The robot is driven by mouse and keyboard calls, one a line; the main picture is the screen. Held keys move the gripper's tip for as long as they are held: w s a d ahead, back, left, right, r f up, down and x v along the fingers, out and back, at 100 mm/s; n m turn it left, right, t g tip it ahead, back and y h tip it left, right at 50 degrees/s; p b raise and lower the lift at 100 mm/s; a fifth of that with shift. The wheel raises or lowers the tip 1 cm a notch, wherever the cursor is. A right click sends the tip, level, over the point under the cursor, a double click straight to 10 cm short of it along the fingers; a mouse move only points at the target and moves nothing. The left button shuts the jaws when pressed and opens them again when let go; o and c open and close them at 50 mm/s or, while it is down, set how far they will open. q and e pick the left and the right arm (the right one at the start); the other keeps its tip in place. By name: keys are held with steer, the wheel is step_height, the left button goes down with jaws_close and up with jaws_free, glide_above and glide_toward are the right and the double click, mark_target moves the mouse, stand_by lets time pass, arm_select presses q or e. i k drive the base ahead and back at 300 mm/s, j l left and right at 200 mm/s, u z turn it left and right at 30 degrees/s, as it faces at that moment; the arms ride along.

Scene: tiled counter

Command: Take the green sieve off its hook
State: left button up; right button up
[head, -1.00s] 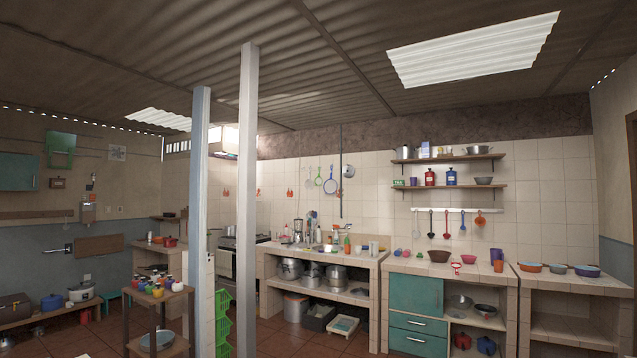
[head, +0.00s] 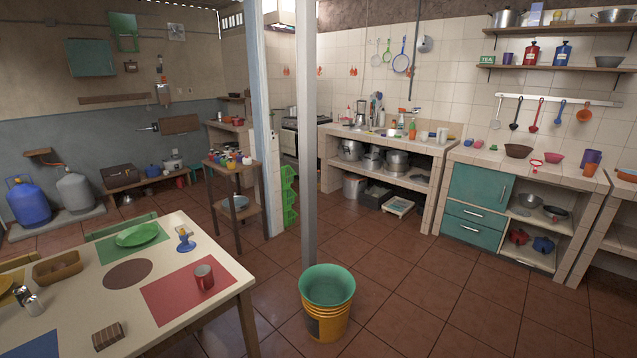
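The green sieve (head: 387,57) hangs on the tiled back wall above the sink counter, small and far off in the head view. Its round part is below and its handle points up; the hook itself is too small to make out. A larger blue-rimmed sieve (head: 401,63) hangs just right of it, and a pale utensil (head: 376,60) hangs just left. Neither of my grippers is in view.
A white post (head: 306,130) stands between me and the back counter. A green basin on a yellow bucket (head: 327,325) stands on the floor ahead. A dining table (head: 226,290) fills the lower left. Tiled floor (head: 420,290) is open to the right of the bucket.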

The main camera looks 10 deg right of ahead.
mark_target(388, 57)
steer(key=i+l+z, duration=0.2)
steer(key=i+z, duration=0.25)
steer(key=i+l+z, duration=0.1)
steer(key=i+z, duration=0.3)
steer(key=i+l+z, duration=0.1)
steer(key=i+z, duration=0.7)
steer(key=i, duration=0.7)
steer(key=i+u, duration=0.1)
steer(key=i, duration=0.65)
steer(key=i+l+u, duration=0.1)
steer(key=i+u, duration=0.3)
steer(key=i, duration=0.4)
steer(key=i+u, duration=0.75)
steer(key=i, duration=0.15)
steer(key=i+u, duration=0.35)
steer(key=i, duration=0.15)
steer(key=i+l+u, duration=0.1)
steer(key=i+u, duration=0.2)
steer(key=i, duration=0.25)
steer(key=i+u, duration=0.3)
steer(key=i, duration=0.6)
